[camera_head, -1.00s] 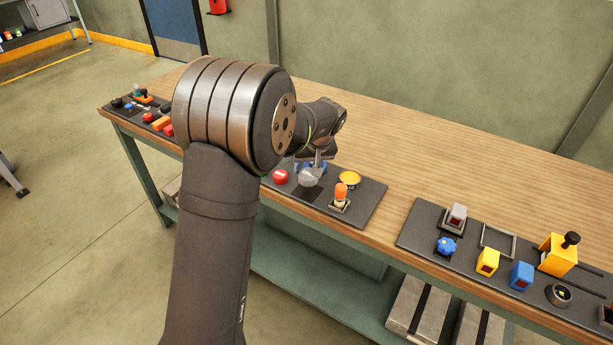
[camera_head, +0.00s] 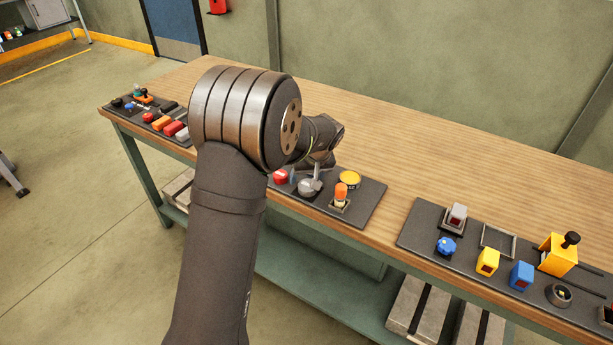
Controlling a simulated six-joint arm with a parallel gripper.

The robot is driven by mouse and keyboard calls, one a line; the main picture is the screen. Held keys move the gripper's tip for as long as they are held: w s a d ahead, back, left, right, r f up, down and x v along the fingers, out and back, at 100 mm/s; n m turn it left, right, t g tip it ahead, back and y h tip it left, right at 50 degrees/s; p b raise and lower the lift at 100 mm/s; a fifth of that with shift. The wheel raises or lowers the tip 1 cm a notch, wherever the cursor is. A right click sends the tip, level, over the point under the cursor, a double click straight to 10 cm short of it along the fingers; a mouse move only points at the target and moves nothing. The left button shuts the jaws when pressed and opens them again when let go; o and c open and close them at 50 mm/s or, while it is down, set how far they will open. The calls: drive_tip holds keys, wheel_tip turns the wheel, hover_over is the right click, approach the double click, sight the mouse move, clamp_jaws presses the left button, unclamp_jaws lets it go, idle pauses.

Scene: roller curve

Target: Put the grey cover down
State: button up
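A grey rounded piece (camera_head: 309,187), which looks like the grey cover, sits low at the middle panel (camera_head: 365,207), between a red button (camera_head: 281,177) and an orange-topped switch (camera_head: 341,192). My gripper (camera_head: 316,172) is just above and behind this grey piece, pointing down. The fingers are small and partly hidden by my wrist, so I cannot tell whether they grip the piece or only touch it. My arm hides the left part of the middle panel.
A yellow round button (camera_head: 350,180) is close to the right of my gripper. The right panel (camera_head: 425,225) carries a grey block (camera_head: 457,216), a grey open frame (camera_head: 497,240) and several coloured controls. Another panel (camera_head: 120,106) is at the far left. The wooden tabletop (camera_head: 430,150) behind is clear.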

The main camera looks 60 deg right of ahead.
sight(306, 179)
drive_tip(key=v, duration=1.2)
drive_tip(key=shift+r, duration=0.15)
drive_tip(key=x, duration=1.2)
wheel_tip(306, 179, up, 2)
drive_tip(key=shift+r, duration=0.9)
